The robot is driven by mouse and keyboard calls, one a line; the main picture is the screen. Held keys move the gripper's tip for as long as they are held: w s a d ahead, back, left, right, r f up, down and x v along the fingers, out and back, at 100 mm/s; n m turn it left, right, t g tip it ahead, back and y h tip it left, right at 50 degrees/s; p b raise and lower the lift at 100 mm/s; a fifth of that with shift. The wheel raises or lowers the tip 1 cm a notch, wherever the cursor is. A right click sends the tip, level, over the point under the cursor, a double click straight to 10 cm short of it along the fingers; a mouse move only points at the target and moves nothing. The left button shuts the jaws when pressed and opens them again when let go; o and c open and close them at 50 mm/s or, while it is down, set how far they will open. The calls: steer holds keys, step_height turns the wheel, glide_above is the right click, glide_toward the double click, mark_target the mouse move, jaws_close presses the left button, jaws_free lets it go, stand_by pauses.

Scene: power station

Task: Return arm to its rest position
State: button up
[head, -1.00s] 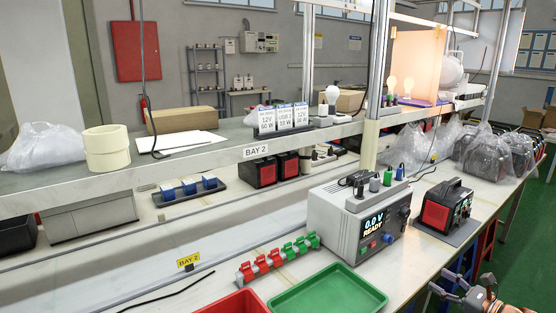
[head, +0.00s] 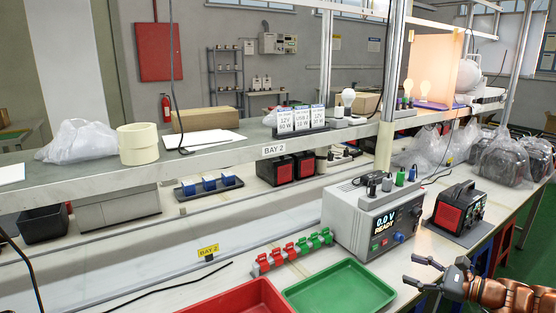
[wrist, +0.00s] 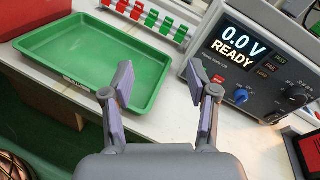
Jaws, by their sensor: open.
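My gripper (head: 424,272) is at the lower right of the head view, at the front edge of the bench. Its arm comes in from the right edge. In the wrist view my gripper (wrist: 158,88) shows two fingers spread apart with nothing between them. Beyond the fingers are the green tray (wrist: 72,62) on the left and the grey power supply (wrist: 222,82) on the right, its display reading "0.0 V READY". The gripper is apart from both.
A red tray (head: 235,298) lies left of the green tray (head: 345,290). Red and green clips (head: 295,250) stand behind them. The power supply (head: 370,215) and a black-and-red unit (head: 457,210) stand to the right. A shelf (head: 90,176) runs above the bench. Green floor lies at far right.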

steer(key=s+a+r+n+g+p, duration=0.1)
steer(key=s+a+r+n+g, duration=0.3)
steer(key=a, duration=0.4)
steer(key=s+a+r+n+g+p, duration=0.1)
steer(key=s+a+r+n+g, duration=0.25)
steer(key=a, duration=0.55)
steer(key=s+a+r+n+g+p, duration=0.1)
steer(key=s+a+n+g, duration=0.2)
steer(key=s+a+n, duration=0.4)
steer(key=s+a+n+g+h+p, duration=0.1)
steer(key=s+a+n+g+h, duration=0.3)
steer(key=s, duration=0.8)
steer(key=s+d+n+t+h+p, duration=0.1)
steer(key=s+d+n+h+p, duration=0.1)
steer(key=s+d+h, duration=0.5)
steer(key=s+d+n, duration=0.1)
steer(key=s+d, duration=0.1)
steer(key=s, duration=0.3)
steer(key=shift+h, duration=0.4)
steer(key=shift+w+f+n, duration=0.1)
steer(key=shift+n, duration=0.15)
